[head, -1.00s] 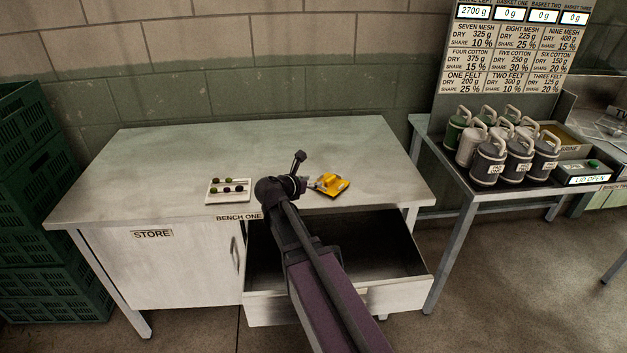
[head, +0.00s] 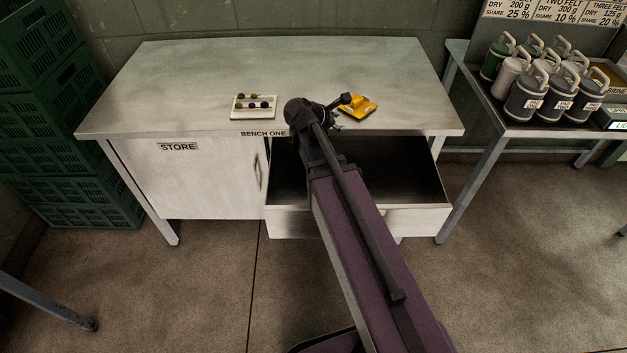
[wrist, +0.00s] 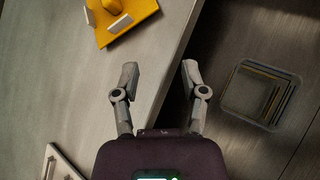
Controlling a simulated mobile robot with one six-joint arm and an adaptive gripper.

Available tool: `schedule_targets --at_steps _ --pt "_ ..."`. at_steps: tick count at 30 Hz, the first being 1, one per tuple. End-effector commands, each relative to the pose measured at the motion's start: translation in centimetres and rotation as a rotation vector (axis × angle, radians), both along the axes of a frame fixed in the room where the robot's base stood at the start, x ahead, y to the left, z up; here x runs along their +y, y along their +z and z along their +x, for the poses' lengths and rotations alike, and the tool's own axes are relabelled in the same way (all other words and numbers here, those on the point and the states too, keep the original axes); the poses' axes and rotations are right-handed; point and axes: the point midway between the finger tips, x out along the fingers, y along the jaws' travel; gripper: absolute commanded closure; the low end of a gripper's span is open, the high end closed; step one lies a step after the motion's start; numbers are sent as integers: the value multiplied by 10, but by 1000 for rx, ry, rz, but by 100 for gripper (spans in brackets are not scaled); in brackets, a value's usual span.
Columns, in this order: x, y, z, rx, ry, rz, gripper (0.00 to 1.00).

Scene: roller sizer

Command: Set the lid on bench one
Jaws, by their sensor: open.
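Bench one (head: 200,75) has a pale grey top, and its front edge also shows in the wrist view (wrist: 150,100). A yellow object (head: 359,109) with a pale part lies on the bench near the front edge. It also shows ahead of the fingers, to the left, in the wrist view (wrist: 140,12), apart from them.
A white tray (head: 238,113) with several small dark balls lies on the bench. A drawer (head: 425,218) stands open below. Several jugs (head: 523,97) stand on the right table. Green crates (head: 50,100) stand left.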

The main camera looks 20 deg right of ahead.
Motion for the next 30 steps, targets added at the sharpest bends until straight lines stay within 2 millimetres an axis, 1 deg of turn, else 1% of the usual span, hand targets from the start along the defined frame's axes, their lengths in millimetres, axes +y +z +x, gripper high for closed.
schedule_targets --at_steps 1,5,9,14,18,24,27,30 --pt "4 -7 -12 -37 -60 72 44" --pt "17 -25 -35 -132 -236 263 44" --pt "34 -42 -59 -214 -443 455 44" --pt "56 -58 -87 -282 -701 648 44" --pt "78 -68 -112 -318 -941 788 44" --pt "108 -74 -141 -331 -1252 923 44" --pt "118 -75 -150 -329 -1358 955 44" --pt "123 -75 -154 -326 -1420 972 44"
